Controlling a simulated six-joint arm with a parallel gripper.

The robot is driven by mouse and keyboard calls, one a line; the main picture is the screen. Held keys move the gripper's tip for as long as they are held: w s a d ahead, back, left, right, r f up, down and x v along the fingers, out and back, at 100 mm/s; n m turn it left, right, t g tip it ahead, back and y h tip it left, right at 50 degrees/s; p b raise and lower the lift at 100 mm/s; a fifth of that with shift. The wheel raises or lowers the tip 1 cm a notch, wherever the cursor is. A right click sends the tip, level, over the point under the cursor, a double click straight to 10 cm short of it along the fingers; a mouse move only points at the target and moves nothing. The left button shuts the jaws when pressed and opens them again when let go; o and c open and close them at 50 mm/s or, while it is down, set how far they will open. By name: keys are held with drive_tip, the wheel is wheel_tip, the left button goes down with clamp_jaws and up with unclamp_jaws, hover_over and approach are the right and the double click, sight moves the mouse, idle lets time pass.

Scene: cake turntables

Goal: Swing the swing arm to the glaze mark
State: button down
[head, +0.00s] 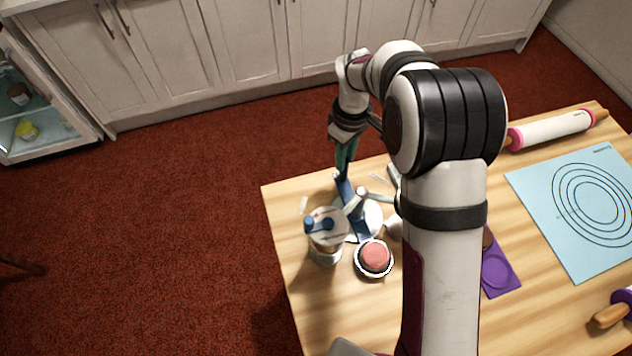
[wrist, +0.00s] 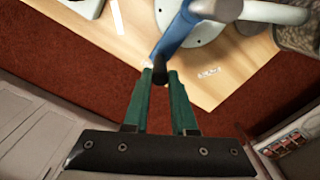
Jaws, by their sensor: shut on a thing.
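The blue swing arm (head: 346,190) sits on a pale round base (head: 372,219) near the table's far left corner. It also shows in the wrist view (wrist: 179,32), ending in a dark knob (wrist: 160,73). My gripper (wrist: 161,80) has its green fingers shut on that knob; in the head view my gripper (head: 343,170) is at the arm's far end, over the table's back edge. Two small white marks lie on the table: one left of the base (head: 303,204), one right of the arm (head: 378,178). I cannot read which is the glaze mark.
A clear container with a blue-topped lid (head: 326,240) and a pink cake in a dish (head: 374,258) stand close in front of the base. A blue ringed mat (head: 570,210), a rolling pin (head: 555,130) and a purple mat (head: 498,272) lie to the right.

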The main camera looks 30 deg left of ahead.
drive_tip(key=shift+s+a, duration=0.45)
drive_tip(key=shift+s, duration=0.15)
drive_tip(key=shift+s+a, duration=0.4)
drive_tip(key=shift+s, duration=0.2)
